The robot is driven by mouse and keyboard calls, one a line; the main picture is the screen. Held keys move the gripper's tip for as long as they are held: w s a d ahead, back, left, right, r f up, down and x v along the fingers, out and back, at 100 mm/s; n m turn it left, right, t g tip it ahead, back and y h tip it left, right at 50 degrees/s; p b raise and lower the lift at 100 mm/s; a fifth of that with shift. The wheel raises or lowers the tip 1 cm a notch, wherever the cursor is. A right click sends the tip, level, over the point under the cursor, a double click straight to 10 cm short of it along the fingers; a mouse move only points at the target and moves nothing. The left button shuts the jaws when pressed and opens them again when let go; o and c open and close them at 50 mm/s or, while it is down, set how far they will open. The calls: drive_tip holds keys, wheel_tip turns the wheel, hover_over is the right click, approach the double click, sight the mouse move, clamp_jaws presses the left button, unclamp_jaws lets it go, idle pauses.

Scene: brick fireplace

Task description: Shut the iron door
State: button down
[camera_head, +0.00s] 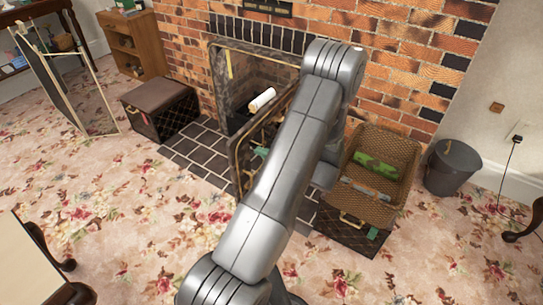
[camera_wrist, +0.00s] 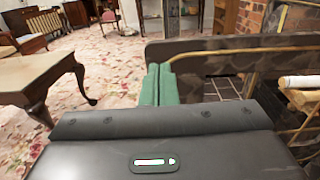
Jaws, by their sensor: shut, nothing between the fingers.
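The iron door (camera_head: 247,176), dark with a brass edge, stands swung out from the fireplace opening (camera_head: 235,75), partly hidden behind my arm. In the wrist view the door (camera_wrist: 195,46) is a dark panel with a brass rail, reaching from beside the fingers to the right. My gripper (camera_head: 262,152) shows as a small green patch by the door in the head view, mostly hidden by the arm. In the wrist view its green fingers (camera_wrist: 158,84) are together, with nothing between them. They overlap the near end of the door; I cannot tell whether they touch it.
A white roll (camera_head: 262,99) lies within the fireplace. A dark tiled hearth (camera_head: 200,150) lies in front. A dark box (camera_head: 160,100) stands left; a wicker basket (camera_head: 398,150) and grey bin (camera_head: 453,167) stand right. A table (camera_wrist: 45,75) is left in the wrist view. Floral carpet is open in front.

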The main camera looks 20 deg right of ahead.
sight(234, 141)
drive_tip(key=x, duration=0.8)
drive_tip(key=shift+w+a, duration=0.1)
drive_tip(key=shift+a, duration=0.05)
